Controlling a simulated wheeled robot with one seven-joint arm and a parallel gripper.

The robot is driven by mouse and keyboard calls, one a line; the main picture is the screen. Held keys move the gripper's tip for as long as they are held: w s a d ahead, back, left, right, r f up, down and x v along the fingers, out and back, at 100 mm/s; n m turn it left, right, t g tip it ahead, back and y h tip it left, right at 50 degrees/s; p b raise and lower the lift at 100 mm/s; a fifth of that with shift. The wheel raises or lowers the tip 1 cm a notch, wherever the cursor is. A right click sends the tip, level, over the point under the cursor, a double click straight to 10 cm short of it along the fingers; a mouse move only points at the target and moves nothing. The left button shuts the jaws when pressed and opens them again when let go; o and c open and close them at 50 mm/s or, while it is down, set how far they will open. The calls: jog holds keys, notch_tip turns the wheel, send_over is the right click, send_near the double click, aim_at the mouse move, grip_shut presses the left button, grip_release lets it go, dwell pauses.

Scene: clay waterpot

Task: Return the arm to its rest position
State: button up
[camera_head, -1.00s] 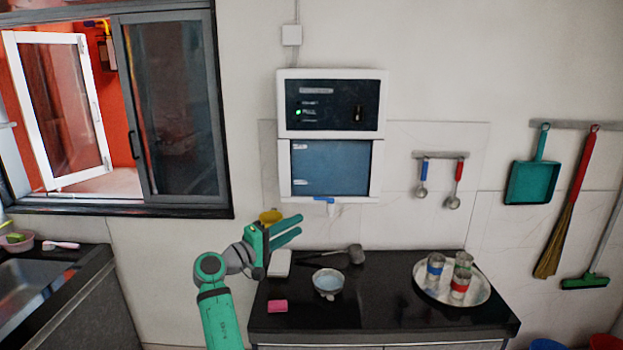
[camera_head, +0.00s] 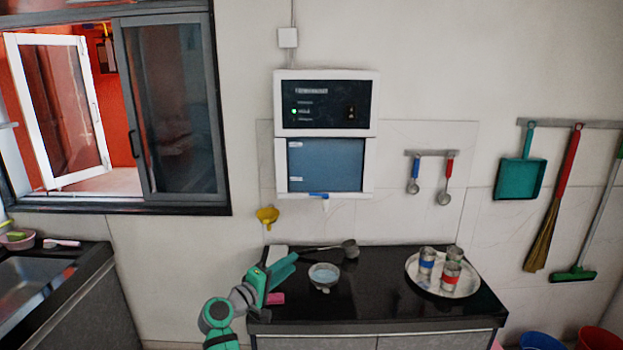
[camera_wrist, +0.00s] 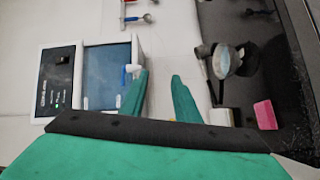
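My green arm comes up from the bottom of the head view and is bent at the elbow. In the head view, a small bowl (camera_head: 323,276) with something pale blue in it stands just right of the gripper. A long-handled ladle (camera_head: 349,249) lies behind the bowl.
A round tray (camera_head: 472,278) holding several cups stands on the right. The counter between bowl and tray is clear. A sink (camera_head: 32,280) is at far left.

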jog(key=s+d+f+n+y, duration=0.1)
jog(key=s+f+y, duration=0.3)
jog(key=f, duration=0.7)
jog(key=s+f+y, duration=0.1)
jog(key=s+f, duration=0.5)
jog(key=f, duration=0.5)
jog(key=s+d+f+y, duration=0.1)
jog(key=s+f+y, duration=0.1)
jog(key=s+f, duration=0.55)
jog(key=s+f+y, duration=0.2)
jog(key=s+f, duration=0.3)
jog(key=s, duration=0.5)
jog(key=s+d+m+y, duration=0.2)
jog(key=s+m, duration=0.2)
jog(key=s, duration=1.7)
jog(key=s+d+r+m, duration=0.1)
jog(key=s+r+m, duration=0.1)
jog(key=s+r, duration=0.5)
jog(key=s+d+r+m+t, duration=0.1)
jog(key=s+d+r+m, duration=0.1)
jog(key=s+r, duration=0.6)
jog(key=shift+s+m, duration=0.5)
jog(key=shift+s, duration=0.5)
